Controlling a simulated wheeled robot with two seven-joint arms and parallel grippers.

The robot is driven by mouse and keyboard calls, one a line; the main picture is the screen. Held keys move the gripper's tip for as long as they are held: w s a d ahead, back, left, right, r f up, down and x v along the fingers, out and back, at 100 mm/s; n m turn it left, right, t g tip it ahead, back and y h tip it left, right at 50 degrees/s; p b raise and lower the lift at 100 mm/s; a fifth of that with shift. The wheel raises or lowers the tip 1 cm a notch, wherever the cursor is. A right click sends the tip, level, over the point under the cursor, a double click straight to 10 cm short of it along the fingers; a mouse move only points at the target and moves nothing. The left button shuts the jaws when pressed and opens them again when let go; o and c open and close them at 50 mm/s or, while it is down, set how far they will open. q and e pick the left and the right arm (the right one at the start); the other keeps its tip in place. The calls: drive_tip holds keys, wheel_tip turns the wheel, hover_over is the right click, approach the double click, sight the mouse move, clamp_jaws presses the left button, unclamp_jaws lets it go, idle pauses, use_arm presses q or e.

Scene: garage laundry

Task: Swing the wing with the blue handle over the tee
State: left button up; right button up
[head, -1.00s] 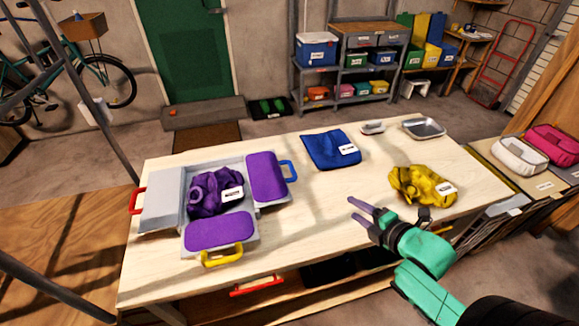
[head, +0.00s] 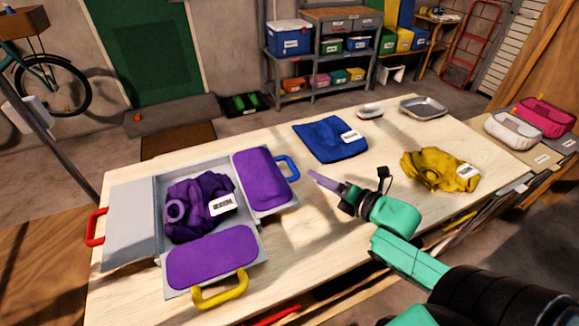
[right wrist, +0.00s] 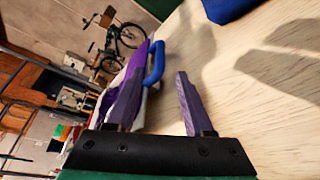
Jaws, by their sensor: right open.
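The folding board lies on the table with a crumpled purple tee (head: 197,206) on its grey middle. The wing with a purple pad (head: 261,179) lies opened out to the right of the tee, its blue handle (head: 288,167) on the outer edge. My right gripper (head: 326,182) is just right of the handle, apart from it and empty. In the right wrist view, my purple fingers (right wrist: 158,95) stand open, with the blue handle (right wrist: 156,64) beyond them, nearer the left finger. My left gripper is not in view.
The board also has a grey wing (head: 131,222) with a red handle (head: 95,227) and a front wing (head: 212,257) with a yellow handle (head: 221,291). A folded blue cloth (head: 325,143) and a crumpled yellow garment (head: 437,168) lie to the right. Bare tabletop surrounds my gripper.

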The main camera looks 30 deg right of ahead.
sight(291, 163)
drive_tip(key=x, duration=1.1)
drive_tip(key=shift+w+a+f, duration=0.1)
drive_tip(key=shift+w+f, duration=0.05)
drive_tip(key=shift+w, duration=0.05)
clamp_jaws()
idle(0.8)
